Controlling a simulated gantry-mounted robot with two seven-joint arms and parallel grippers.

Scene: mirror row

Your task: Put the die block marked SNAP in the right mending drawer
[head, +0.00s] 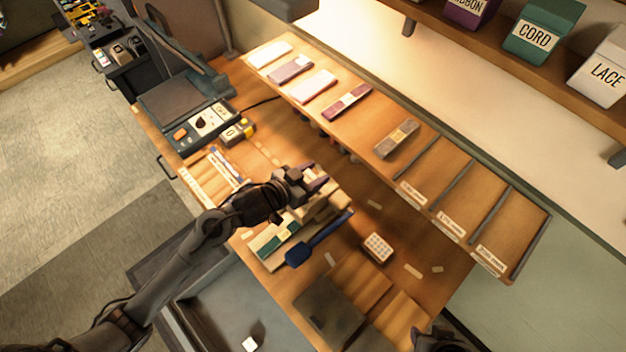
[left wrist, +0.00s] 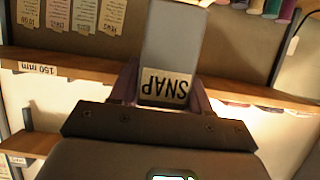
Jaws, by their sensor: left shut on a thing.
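My left gripper (head: 318,183) is above the middle of the wooden bench in the head view. In the left wrist view its purple fingers are shut on the die block marked SNAP (left wrist: 168,50), a grey block with a pale label that appears upside down. In the head view the block is mostly hidden by the gripper. A grey drawer (head: 195,325) stands open at the bottom left, below the bench's front edge, with a small white object inside. I cannot read any label on it. A dark part of my right arm (head: 435,340) shows at the bottom edge; its fingers cannot be made out.
A sloped rack (head: 455,190) with slots and several bars runs along the back of the bench. A blue-handled tool (head: 315,240), a pale gridded block (head: 377,247) and a dark box (head: 330,310) lie on the bench. A control unit (head: 200,125) sits at the left.

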